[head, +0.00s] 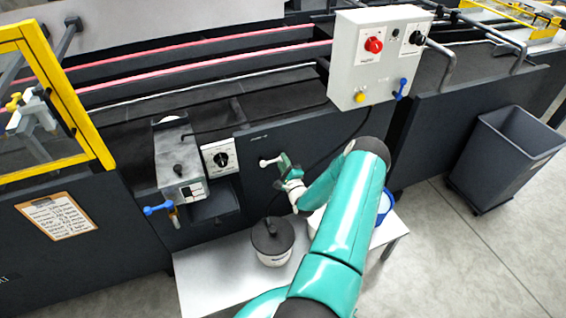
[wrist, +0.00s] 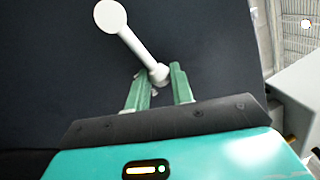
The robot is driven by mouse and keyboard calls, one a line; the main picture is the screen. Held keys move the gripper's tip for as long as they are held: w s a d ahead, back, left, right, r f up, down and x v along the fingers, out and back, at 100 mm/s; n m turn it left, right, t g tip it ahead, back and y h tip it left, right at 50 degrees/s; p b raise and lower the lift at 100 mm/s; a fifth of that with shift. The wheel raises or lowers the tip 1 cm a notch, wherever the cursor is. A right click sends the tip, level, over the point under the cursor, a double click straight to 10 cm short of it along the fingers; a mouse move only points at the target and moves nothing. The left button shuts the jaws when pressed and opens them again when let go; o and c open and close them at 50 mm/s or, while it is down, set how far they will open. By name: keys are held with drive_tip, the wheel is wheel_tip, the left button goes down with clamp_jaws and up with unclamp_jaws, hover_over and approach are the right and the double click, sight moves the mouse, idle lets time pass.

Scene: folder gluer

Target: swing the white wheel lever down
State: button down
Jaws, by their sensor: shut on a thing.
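The white wheel lever (head: 267,162) sticks out from the dark machine panel, its round hub at the left and its arm running right to my gripper. In the wrist view the lever (wrist: 133,42) runs from the round hub at the top down to a knobbed end. My gripper (head: 287,170) is at that end; in the wrist view the green fingers (wrist: 160,78) stand on both sides of the knob and are shut on it. The fingers partly hide the lever's end in the head view.
A low white table (head: 200,270) below holds a lidded pot (head: 272,240) and a blue-rimmed container (head: 384,205) partly behind my arm. A grey glue unit (head: 180,165) and dial plate (head: 220,158) are left of the lever. A control box (head: 375,60) stands above right, a bin (head: 505,150) far right.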

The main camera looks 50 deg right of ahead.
drive_tip(key=c, duration=1.3)
unclamp_jaws()
drive_tip(key=shift+w+a, duration=0.15)
drive_tip(key=shift+o, duration=0.5)
drive_tip(key=v, duration=1.4)
